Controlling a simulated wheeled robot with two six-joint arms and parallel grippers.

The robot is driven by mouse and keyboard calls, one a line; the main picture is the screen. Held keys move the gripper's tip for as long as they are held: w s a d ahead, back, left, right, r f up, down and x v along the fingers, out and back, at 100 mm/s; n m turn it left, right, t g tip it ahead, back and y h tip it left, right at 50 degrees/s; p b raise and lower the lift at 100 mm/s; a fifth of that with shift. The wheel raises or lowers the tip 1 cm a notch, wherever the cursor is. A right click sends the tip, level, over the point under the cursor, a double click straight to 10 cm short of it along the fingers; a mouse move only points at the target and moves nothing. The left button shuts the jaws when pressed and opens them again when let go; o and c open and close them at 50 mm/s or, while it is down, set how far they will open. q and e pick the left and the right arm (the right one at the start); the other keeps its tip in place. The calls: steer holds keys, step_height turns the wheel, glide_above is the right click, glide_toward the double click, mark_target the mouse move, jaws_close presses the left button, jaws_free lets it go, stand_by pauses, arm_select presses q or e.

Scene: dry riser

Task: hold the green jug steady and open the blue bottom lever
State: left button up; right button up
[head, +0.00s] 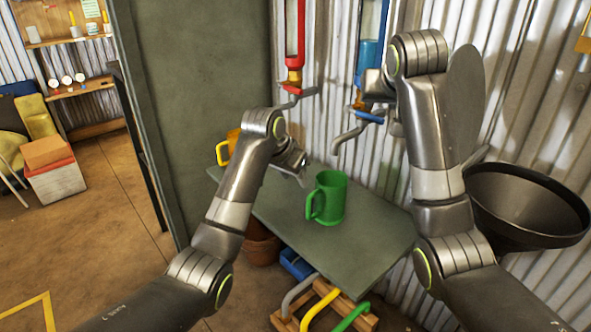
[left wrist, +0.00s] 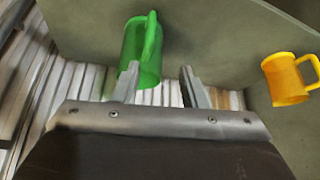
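The green jug (head: 330,198) stands upright on the grey table, its handle to the left; it also shows in the left wrist view (left wrist: 141,52). My left gripper (head: 302,170) is open, above and left of the jug; in the left wrist view its fingers (left wrist: 159,70) are apart, with the jug ahead, nearer the left finger. The jug does not look gripped. The blue lever (head: 368,117) sits on the tap under the blue pipe, above and behind the jug. My right gripper (head: 367,92) is close to this tap; its fingers are hard to make out, and contact is unclear.
The table (head: 345,255) has free room around the jug. A yellow mug (head: 228,148) stands at its left edge, also in the left wrist view (left wrist: 289,78). A red lever (head: 292,89) is on the neighbouring tap. A black funnel-shaped bowl (head: 528,205) is at right.

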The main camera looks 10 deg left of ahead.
mark_target(310, 208)
arm_select(q)
steer(key=shift+g, duration=0.8)
steer(key=x, duration=1.5)
steer(key=shift+d, duration=0.4)
jaws_close()
